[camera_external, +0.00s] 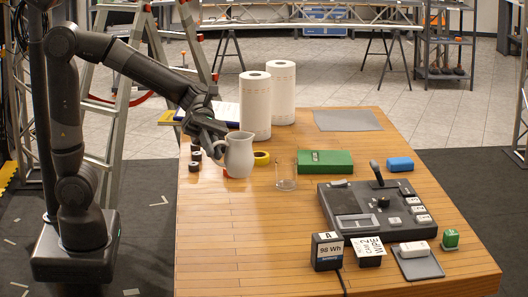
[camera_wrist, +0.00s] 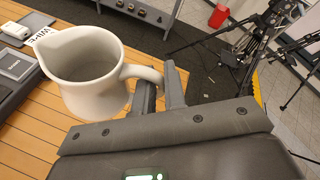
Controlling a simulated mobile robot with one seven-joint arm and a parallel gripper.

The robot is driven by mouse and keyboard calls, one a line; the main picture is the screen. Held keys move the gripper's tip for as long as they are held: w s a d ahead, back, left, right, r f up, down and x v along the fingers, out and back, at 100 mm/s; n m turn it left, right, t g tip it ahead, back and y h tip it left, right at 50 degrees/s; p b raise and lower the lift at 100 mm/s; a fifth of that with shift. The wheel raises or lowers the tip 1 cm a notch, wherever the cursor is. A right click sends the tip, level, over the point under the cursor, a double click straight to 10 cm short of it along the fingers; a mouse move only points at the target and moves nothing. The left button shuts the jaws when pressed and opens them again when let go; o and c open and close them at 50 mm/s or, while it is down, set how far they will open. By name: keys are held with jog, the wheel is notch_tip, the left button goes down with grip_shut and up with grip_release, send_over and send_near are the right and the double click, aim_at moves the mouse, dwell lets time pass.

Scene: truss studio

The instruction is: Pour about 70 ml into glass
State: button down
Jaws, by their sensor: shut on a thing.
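A white ceramic pitcher (camera_external: 238,158) stands upright at the left part of the wooden table. In the wrist view the pitcher (camera_wrist: 92,82) shows its open mouth, with its handle to the right; the liquid inside cannot be made out. My gripper (camera_external: 218,142) is at the pitcher's handle. In the wrist view my gripper's fingers (camera_wrist: 160,92) are shut on the handle. A clear glass (camera_external: 286,174) stands upright on the table, a short way right of the pitcher and apart from it. It looks empty. The glass does not show in the wrist view.
A yellow tape roll (camera_external: 262,158) and two paper rolls (camera_external: 255,110) are behind. Small dark rolls (camera_external: 195,158) lie left of the pitcher. The table's front left (camera_external: 240,245) is clear.

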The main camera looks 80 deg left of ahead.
aim_at(246, 164)
jog(key=w+f+n+t, duration=0.1)
jog(key=w, duration=0.1)
jog(key=w+f+n+t, duration=0.1)
jog(key=w, duration=0.1)
jog(key=w+t+y, duration=0.1)
jog(key=w, duration=0.2)
jog(key=shift+a+f+n, duration=0.25)
jog(key=shift+f+n, duration=0.15)
jog(key=w+a+f+n+t+y, duration=0.2)
jog(key=w+f+n+y, duration=0.1)
jog(key=w+f, duration=0.1)
jog(key=w+a+f+n+t+y, duration=0.3)
jog(key=w+f, duration=0.1)
jog(key=f, duration=0.1)
jog(key=w+a+f+n+t+y, duration=0.2)
jog(key=w+a+f+n, duration=0.1)
jog(key=w+f, duration=0.1)
jog(key=shift+w+f+y, duration=0.3)
jog(key=shift+w+y, duration=0.1)
jog(key=shift+w, duration=0.1)
jog(key=shift+w+a+f+n+t+y, duration=0.1)
jog(key=shift+a+n+t+y, duration=0.2)
jog(key=shift+n, duration=0.2)
jog(key=shift+w+a+n+y, duration=0.25)
jog(key=shift+a+n+y, duration=0.65)
jog(key=shift+a+y, duration=0.2)
jog(key=shift+a, duration=0.1)
